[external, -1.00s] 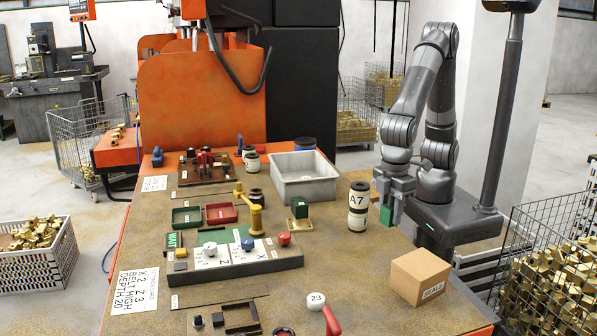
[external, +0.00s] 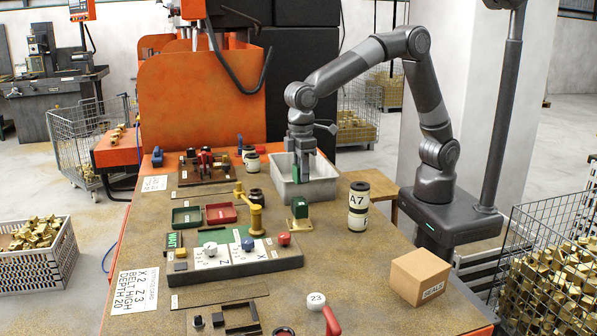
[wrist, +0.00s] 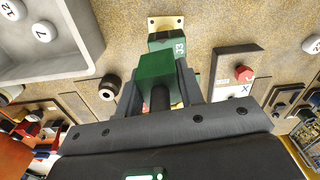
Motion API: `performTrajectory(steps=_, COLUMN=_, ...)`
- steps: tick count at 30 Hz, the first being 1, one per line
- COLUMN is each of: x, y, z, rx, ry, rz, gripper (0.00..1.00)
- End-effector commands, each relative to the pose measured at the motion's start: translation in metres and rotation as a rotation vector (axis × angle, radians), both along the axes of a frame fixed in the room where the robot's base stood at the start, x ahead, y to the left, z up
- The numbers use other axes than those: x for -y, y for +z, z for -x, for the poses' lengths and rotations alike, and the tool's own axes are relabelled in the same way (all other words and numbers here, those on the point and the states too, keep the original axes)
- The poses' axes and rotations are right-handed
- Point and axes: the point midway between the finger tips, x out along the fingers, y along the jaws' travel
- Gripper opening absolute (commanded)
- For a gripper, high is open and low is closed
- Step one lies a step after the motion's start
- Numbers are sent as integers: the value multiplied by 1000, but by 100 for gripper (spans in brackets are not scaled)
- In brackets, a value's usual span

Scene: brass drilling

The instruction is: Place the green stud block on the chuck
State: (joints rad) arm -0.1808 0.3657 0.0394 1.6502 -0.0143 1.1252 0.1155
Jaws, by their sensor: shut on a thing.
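My gripper (external: 300,168) is shut on a green block (external: 296,174), held in the air over or in front of the grey bin. In the wrist view the held green block (wrist: 152,75) sits between the fingers with a dark round stud toward the palm. A second green block (external: 300,207), on a brass base plate, stands apart on the table below; in the wrist view this block (wrist: 167,44) carries the mark "J3" and lies just beyond the held one. I cannot tell for certain which part is the chuck.
The grey bin (external: 325,190) is close to my gripper; numbered round pieces show in it in the wrist view. A canister marked A7 (external: 358,212) stands to the right. A brass post (external: 256,218) and a control panel (external: 222,256) with knobs are to the left. A cardboard box (external: 420,277) stands front right.

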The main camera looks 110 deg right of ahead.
Motion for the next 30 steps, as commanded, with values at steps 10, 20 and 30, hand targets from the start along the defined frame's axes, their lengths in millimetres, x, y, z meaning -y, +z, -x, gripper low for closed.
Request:
performTrajectory(steps=10, x=152, y=21, z=-41, rx=2, ry=-75, rz=1, gripper=0)
performTrajectory(steps=20, x=235, y=32, z=-44, rx=2, ry=-106, rz=1, gripper=0)
performTrajectory(steps=30, x=202, y=3, z=-70, rx=-1, ry=-103, rz=1, gripper=0)
